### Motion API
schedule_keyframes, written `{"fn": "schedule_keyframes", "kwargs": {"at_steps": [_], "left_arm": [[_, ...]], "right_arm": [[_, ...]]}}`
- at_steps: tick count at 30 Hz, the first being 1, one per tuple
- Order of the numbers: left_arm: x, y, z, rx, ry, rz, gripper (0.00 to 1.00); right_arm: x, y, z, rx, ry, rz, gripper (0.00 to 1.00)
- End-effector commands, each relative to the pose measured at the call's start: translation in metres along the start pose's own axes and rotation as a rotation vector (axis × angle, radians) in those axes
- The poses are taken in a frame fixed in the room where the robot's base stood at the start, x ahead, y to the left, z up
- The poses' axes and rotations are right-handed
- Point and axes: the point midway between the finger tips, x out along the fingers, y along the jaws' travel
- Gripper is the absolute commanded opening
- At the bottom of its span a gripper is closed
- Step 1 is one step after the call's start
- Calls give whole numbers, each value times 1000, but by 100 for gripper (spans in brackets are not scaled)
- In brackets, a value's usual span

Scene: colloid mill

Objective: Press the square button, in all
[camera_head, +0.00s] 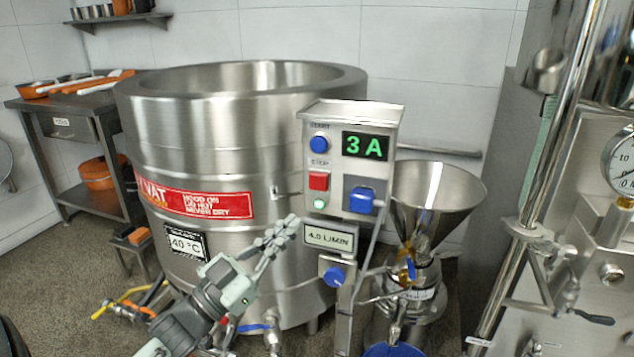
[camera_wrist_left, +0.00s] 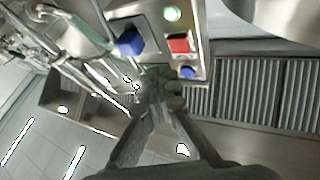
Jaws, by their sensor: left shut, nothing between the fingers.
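The square button is the red stop button (camera_head: 318,180) on the front of a grey control box (camera_head: 331,110). It sits below a round blue start button (camera_head: 319,144) and above a lit green lamp (camera_head: 319,203). My left gripper (camera_head: 290,222) is shut and empty. In the head view its tips appear to the left of and below the red button. In the left wrist view the red button (camera_wrist_left: 180,44) shows beyond and slightly right of the fingertips (camera_wrist_left: 160,84). The tips look apart from it. My right gripper is not in view.
A blue knob (camera_head: 360,199) juts from the box beside the red button, under a green "3 A" display (camera_head: 365,146). A large steel vat (camera_head: 230,130) stands behind left. A steel funnel (camera_head: 437,190) stands to the right. A lower blue knob (camera_head: 334,276) is on the post.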

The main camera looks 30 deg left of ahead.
Motion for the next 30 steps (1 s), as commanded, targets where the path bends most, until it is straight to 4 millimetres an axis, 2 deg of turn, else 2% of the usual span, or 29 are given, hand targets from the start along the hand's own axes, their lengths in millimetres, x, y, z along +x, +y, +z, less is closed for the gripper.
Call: {"fn": "schedule_keyframes", "kwargs": {"at_steps": [1, 3, 9, 22, 25, 30], "left_arm": [[0, 4, -13, 2, 41, 36, 0], [0, 9, -27, 0, 87, 75, 0], [-2, 16, -43, -3, 138, 125, 0], [3, 14, -40, -1, 140, 125, 0], [10, 10, -35, -1, 141, 125, 0], [30, 0, -24, 0, 141, 125, 0]], "right_arm": [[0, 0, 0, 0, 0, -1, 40], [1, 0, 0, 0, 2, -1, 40], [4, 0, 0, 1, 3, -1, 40], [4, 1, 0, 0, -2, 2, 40], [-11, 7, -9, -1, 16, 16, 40], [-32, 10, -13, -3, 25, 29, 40]]}}
